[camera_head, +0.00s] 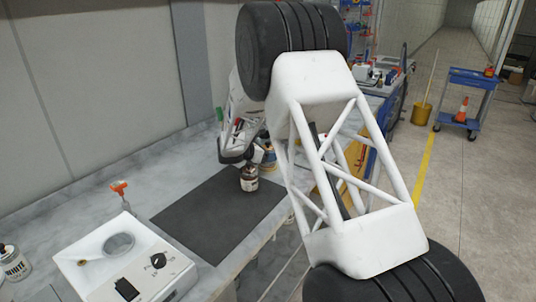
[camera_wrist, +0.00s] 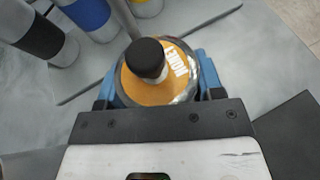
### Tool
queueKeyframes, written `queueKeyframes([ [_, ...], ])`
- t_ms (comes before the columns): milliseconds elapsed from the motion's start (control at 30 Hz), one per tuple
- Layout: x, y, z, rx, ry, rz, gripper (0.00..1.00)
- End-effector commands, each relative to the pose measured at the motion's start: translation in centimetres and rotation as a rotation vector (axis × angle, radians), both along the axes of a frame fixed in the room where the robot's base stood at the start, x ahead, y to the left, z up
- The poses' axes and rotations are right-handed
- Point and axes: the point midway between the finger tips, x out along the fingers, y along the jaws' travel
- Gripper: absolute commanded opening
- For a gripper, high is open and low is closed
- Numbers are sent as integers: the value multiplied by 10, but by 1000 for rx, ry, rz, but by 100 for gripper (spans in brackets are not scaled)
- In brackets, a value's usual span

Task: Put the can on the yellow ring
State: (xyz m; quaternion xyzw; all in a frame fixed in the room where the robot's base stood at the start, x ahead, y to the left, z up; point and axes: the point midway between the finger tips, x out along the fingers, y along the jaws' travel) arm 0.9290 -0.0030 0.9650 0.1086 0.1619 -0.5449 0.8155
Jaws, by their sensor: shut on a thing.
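The can (camera_wrist: 155,75) has an orange-brown top with white lettering and a dark knob-like cap. It sits between the blue fingers of my gripper (camera_wrist: 155,85), which is shut on it. In the head view, the can (camera_head: 249,179) shows a dark body and pale label below my gripper (camera_head: 247,166), over the far part of the black mat. I cannot tell whether it touches the mat. No yellow ring is clearly visible; a small yellow patch (camera_wrist: 148,6) shows at the top edge of the wrist view, beyond the can.
Cylinders with a black band (camera_wrist: 40,36) and a blue band (camera_wrist: 88,14) stand close beyond the can. The black mat (camera_head: 205,225) is otherwise clear. A white machine (camera_head: 125,262) with a round recess stands front left, and a white-labelled jar (camera_head: 15,268) is at the left edge.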

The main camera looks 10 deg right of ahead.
Motion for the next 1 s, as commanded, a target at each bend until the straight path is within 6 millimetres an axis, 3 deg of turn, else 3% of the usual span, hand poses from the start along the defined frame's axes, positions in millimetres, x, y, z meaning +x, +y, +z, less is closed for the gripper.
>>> queueKeyframes([
  [400,0,0,-3,0,1,0,32],
  [433,0,0,-3,0,1,0,64],
  [600,0,0,-3,0,1,0,86],
  [1000,0,0,1,0,0,0,86],
])
